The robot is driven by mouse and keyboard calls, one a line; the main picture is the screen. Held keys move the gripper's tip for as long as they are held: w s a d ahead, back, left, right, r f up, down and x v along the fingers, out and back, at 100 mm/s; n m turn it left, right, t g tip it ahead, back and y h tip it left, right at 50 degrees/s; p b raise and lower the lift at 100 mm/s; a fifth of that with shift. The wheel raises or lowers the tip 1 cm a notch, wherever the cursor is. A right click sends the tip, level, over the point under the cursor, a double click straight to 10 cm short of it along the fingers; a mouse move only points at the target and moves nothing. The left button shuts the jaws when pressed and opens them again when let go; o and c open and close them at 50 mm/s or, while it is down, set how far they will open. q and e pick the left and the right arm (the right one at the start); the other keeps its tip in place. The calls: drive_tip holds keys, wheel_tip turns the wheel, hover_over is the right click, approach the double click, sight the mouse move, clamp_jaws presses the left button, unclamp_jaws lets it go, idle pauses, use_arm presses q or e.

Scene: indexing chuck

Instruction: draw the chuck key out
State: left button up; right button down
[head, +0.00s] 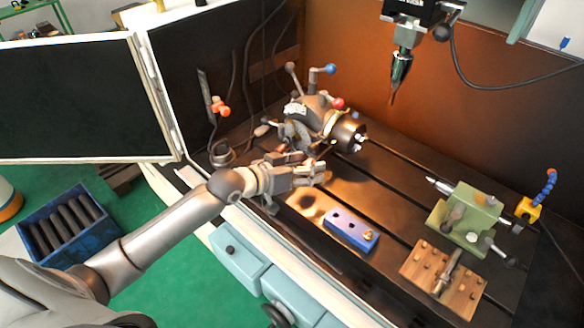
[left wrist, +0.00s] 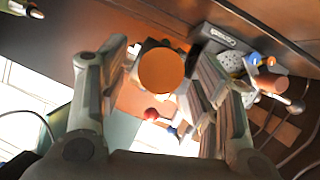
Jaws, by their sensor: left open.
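The indexing chuck (head: 347,137) sits on the dark slotted table in the head view, with grey jaws on its face and levers with red and blue knobs behind it. My left gripper (head: 322,172) is just in front of and below the chuck, apart from it as far as I can see. In the left wrist view its two fingers (left wrist: 163,88) are spread, with a round orange face (left wrist: 165,70) between them in the picture; I cannot tell whether it is touched. I cannot clearly make out the chuck key; part of the chuck's near side is crowded by my gripper. My right gripper is not in view.
A blue block (head: 350,230) with holes lies in front of the chuck. A wooden block (head: 443,280) and a green tailstock (head: 470,215) stand to the right. A spindle tool (head: 400,72) hangs above. The table between chuck and tailstock is clear.

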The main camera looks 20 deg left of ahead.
use_arm(q)
drive_tip(key=shift+w+d+f, duration=0.2)
drive_tip(key=shift+w+d, duration=0.1)
drive_tip(key=shift+w, duration=0.25)
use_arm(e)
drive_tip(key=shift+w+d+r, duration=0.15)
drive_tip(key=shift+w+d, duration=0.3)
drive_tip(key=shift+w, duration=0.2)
use_arm(q)
drive_tip(key=c, duration=0.5)
clamp_jaws()
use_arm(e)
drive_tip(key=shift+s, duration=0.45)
use_arm(q)
drive_tip(key=shift+p, duration=0.3)
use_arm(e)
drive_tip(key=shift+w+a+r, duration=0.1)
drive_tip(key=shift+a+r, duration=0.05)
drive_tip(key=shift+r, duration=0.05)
use_arm(q)
drive_tip(key=shift+r+g+p, duration=0.15)
drive_tip(key=shift+g+p, duration=0.15)
drive_tip(key=shift+p, duration=0.55)
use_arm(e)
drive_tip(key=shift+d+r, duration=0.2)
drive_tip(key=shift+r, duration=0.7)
